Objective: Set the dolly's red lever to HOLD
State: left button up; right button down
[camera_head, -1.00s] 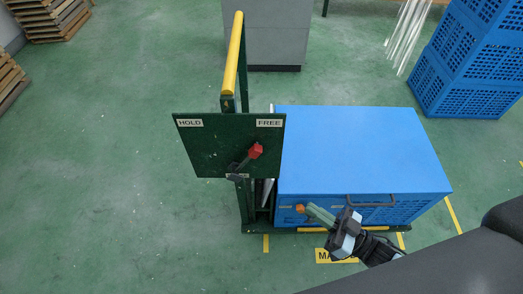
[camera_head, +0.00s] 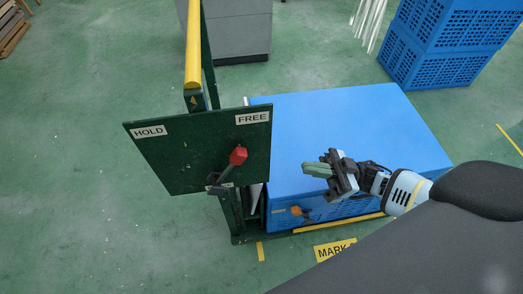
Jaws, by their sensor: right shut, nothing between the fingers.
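The red lever (camera_head: 238,156) is mounted on the dark green panel (camera_head: 165,165) of the dolly. Its red knob points up and to the right, toward the FREE label (camera_head: 252,118). The HOLD label (camera_head: 150,132) is at the panel's upper left. My right gripper (camera_head: 306,169) is shut and empty. In the picture it is right of the lever, apart from it, in front of the blue box's top. My left gripper is not in view.
The dolly carries a large blue box (camera_head: 350,118) and has a yellow-topped handle post (camera_head: 193,50). An orange knob (camera_head: 296,211) shows at its lower side. Blue crates (camera_head: 440,45) are stacked at the upper right.

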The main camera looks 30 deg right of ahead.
jog(key=p, duration=0.2)
send_near(230, 168)
notch_tip(230, 168, up, 6)
jog(key=w+a, duration=0.1)
jog(key=a, duration=0.2)
jog(key=shift+w+f, duration=0.1)
